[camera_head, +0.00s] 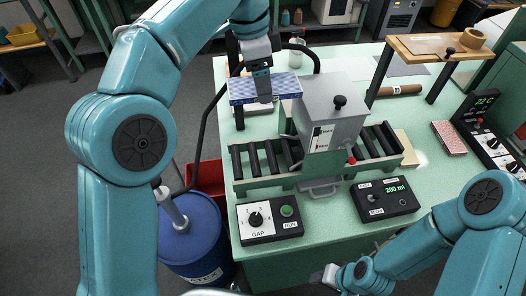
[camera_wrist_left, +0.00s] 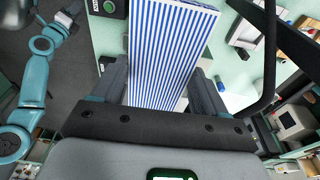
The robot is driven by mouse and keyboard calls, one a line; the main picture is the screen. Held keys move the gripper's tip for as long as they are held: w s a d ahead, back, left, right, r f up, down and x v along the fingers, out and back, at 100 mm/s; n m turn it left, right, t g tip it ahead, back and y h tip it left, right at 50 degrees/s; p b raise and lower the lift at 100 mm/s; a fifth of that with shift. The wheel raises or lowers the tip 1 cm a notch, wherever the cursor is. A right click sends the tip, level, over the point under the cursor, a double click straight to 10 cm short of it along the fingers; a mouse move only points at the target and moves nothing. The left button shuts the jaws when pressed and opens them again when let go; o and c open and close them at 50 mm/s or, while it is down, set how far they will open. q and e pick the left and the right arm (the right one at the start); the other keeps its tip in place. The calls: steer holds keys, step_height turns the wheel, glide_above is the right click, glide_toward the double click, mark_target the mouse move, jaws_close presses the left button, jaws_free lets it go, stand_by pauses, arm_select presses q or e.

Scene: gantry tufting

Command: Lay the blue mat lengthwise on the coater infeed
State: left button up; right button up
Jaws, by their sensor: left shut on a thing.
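The blue mat (camera_head: 240,91) is a flat slab above the table's back left. The left wrist view shows its blue and white stripes (camera_wrist_left: 165,45). My left gripper (camera_head: 263,92) is shut on the mat, which reaches out ahead between the fingers (camera_wrist_left: 160,88). The coater is a grey hopper machine (camera_head: 325,115) on a roller bed. Its left rollers (camera_head: 262,157), seemingly the infeed, are bare; the mat is above and behind them, apart. My right gripper (camera_head: 333,277) is low at the table's front edge, away from the mat; its jaws are unclear.
A GAP control box (camera_head: 270,220) and a 200 ml box (camera_head: 384,200) stand in front of the coater. A black hose (camera_head: 203,130) loops left of the table. A blue drum (camera_head: 190,235) and red bin (camera_head: 205,180) stand on the floor. A wooden-topped stand (camera_head: 425,47) is behind right.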

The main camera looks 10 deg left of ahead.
arm_select(q)
step_height(320, 180, down, 23)
steer(key=b, duration=0.1)
steer(key=shift+a, duration=0.15)
arm_select(e)
steer(key=shift+s+a+f, duration=0.1)
steer(key=shift+f, duration=0.5)
steer(key=shift+s+a+f, duration=0.1)
steer(key=shift+f, duration=0.5)
arm_select(q)
steer(key=shift+s, duration=0.1)
arm_select(e)
steer(key=shift+d, duration=0.1)
arm_select(q)
steer(key=shift+f, duration=0.2)
steer(key=o, duration=1)
steer(key=shift+o, duration=0.2)
arm_select(e)
steer(key=shift+f, duration=0.1)
